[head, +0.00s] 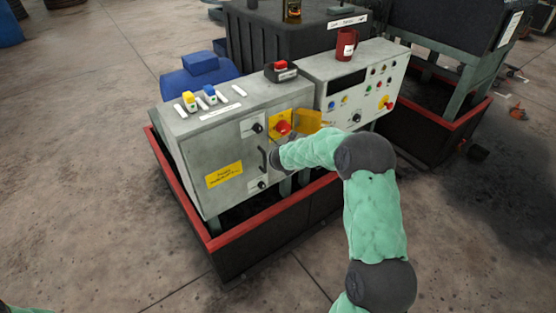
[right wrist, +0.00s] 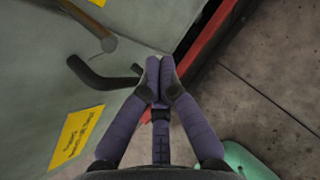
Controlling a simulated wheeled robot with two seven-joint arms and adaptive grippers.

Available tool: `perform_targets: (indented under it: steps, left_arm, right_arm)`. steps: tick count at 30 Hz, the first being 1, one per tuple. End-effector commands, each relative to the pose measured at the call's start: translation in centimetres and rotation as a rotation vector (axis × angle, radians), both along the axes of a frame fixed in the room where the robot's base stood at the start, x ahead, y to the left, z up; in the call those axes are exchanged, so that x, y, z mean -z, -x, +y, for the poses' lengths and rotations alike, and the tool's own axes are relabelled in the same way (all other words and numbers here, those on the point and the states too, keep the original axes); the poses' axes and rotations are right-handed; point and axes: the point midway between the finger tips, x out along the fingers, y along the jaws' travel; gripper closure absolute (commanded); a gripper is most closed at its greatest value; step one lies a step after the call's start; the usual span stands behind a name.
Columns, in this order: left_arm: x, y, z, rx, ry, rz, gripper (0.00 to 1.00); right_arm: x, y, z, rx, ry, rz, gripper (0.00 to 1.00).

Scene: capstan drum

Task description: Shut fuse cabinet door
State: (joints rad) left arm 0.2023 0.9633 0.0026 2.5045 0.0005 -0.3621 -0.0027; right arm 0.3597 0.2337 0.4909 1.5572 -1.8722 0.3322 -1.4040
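The grey fuse cabinet (head: 205,165) stands left of centre in the head view. Its front carries a yellow label (head: 224,174) and a black bar handle (head: 262,158). I cannot tell whether the door is fully flush. In the right wrist view the grey front (right wrist: 50,60) shows with the yellow label (right wrist: 77,137) and the curved black handle (right wrist: 100,78). My right gripper (right wrist: 155,75) has its purple fingertips together beside the handle's end, with nothing visible between them. I cannot tell whether they touch it. In the head view my right forearm hides this gripper. My left gripper is out of view.
A red switch (head: 283,128) on a yellow plate and a yellow flap (head: 308,121) sit near my right wrist. A second control box (head: 345,92) with a red mug (head: 347,44) on top stands to the right. A red-rimmed base (head: 270,218) runs below. The front floor is clear.

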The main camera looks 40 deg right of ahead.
Motion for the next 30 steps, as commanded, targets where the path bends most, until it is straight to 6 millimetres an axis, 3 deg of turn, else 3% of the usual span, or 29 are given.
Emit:
perform_targets:
  steps: [16,26,30]
  left_arm:
    - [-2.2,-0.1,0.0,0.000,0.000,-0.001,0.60]
    - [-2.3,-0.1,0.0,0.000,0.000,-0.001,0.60]
    - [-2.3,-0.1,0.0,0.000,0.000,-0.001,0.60]
  right_arm:
    - [-5.3,5.5,0.0,-0.001,-0.002,0.003,1.00]
    - [-5.6,6.1,0.1,-0.001,-0.006,0.005,1.00]
    - [-3.5,6.5,1.8,0.036,-0.098,0.019,1.00]
